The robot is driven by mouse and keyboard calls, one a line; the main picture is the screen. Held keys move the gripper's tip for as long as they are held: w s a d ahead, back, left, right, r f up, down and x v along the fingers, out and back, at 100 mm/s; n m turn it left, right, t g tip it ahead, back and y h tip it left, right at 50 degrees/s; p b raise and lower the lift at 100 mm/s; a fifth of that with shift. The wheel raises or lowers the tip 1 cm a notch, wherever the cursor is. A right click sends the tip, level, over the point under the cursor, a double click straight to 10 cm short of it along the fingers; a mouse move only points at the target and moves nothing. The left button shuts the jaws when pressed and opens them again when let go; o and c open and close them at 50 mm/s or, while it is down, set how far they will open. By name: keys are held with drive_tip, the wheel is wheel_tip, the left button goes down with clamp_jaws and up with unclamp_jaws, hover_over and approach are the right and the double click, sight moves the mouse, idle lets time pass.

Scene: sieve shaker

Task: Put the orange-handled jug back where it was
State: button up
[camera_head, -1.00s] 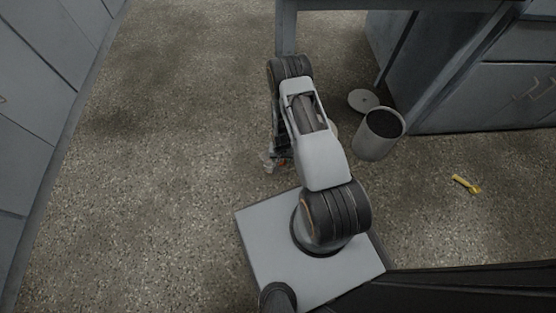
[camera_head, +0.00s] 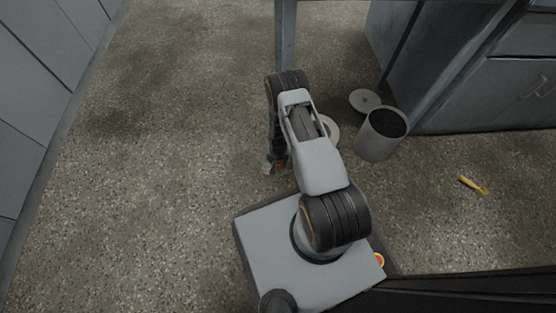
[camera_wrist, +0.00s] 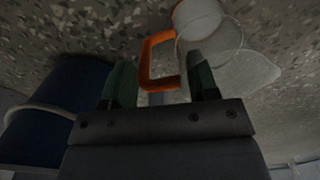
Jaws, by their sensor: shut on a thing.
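The jug (camera_wrist: 207,28) is whitish, with an orange handle (camera_wrist: 153,62). In the wrist view the handle lies between the dark green fingers of my gripper (camera_wrist: 161,82), which is shut on it. The jug's body is tilted in that view, beyond the right finger. My arm hides much of the jug there. I cannot tell whether the jug touches the floor.
A grey bin (camera_head: 370,146) stands right of my arm, with a round pale disc (camera_head: 362,103) behind it. A pale round thing (camera_head: 332,130) is partly hidden by my arm. A table leg (camera_head: 286,45) is ahead. A yellow tool (camera_head: 474,186) lies right. Floor at left is clear.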

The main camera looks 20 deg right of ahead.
drive_tip(key=shift+f, duration=0.2)
drive_tip(key=o, duration=1.2)
drive_tip(key=shift+r, duration=0.1)
